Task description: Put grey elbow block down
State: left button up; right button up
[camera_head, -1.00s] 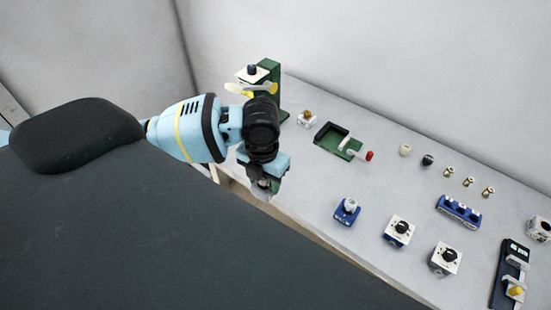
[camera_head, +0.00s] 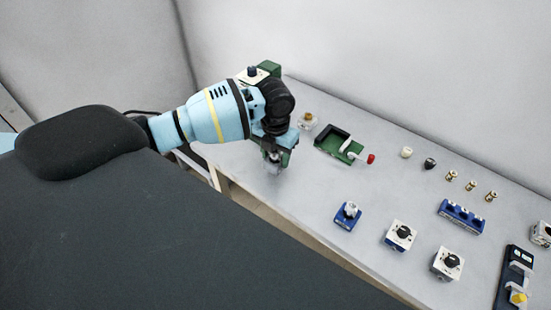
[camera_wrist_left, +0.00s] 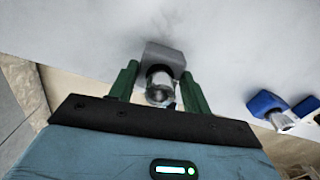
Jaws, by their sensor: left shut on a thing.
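The grey elbow block (camera_wrist_left: 165,56) is a grey cube with a round metal stub that faces the left wrist camera. It sits between the green fingers of my left gripper (camera_wrist_left: 160,85), which is shut on it. In the head view the left gripper (camera_head: 274,163) points down near the table's front edge, left of the green tray. The block (camera_head: 273,169) shows only as a small grey patch under the fingers there. It is at or just above the table; I cannot tell whether it touches. My right gripper is not in view.
The green tray (camera_head: 328,146) with a red-tipped part lies right of the gripper. A small blue block (camera_head: 347,216) stands nearer the front edge; white dial boxes (camera_head: 399,235) lie farther right. A green stand (camera_head: 268,68) is behind my arm. The table (camera_head: 310,187) around the gripper is clear.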

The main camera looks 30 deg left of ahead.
pick_arm(q)
jog(key=shift+f, duration=0.95)
jog(key=shift+f, duration=0.2)
jog(key=o, duration=1.1)
jog(key=shift+r, duration=0.1)
notch_tip(320, 180, up, 12)
jog(key=shift+r+p, duration=0.1)
jog(key=shift+p, duration=0.2)
